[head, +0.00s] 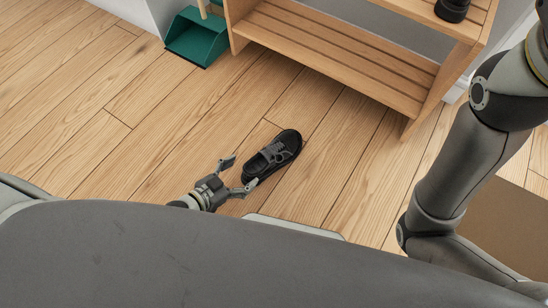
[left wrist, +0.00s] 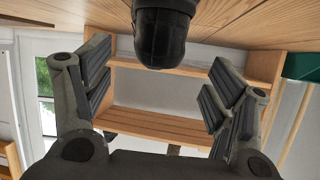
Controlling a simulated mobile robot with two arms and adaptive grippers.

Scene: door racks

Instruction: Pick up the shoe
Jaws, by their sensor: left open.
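A black shoe (head: 272,155) lies on the wooden floor in the head view, its toe pointing to the upper right. My left gripper (head: 236,174) is open at the heel end of the shoe, with one finger close to its side; I cannot tell whether they touch. In the left wrist view, the shoe (left wrist: 163,35) shows at the top centre, beyond and between the spread fingers of the left gripper (left wrist: 155,95). Nothing is held between those fingers. My right arm comes in at the right of the head view, but its gripper is out of sight.
A wooden rack (head: 340,58) stands behind the shoe, with another dark shoe (head: 452,9) on its upper shelf. A green dustpan (head: 197,37) is by the wall at the back. A brown box-like surface (head: 500,225) lies at the right. The floor left of the shoe is clear.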

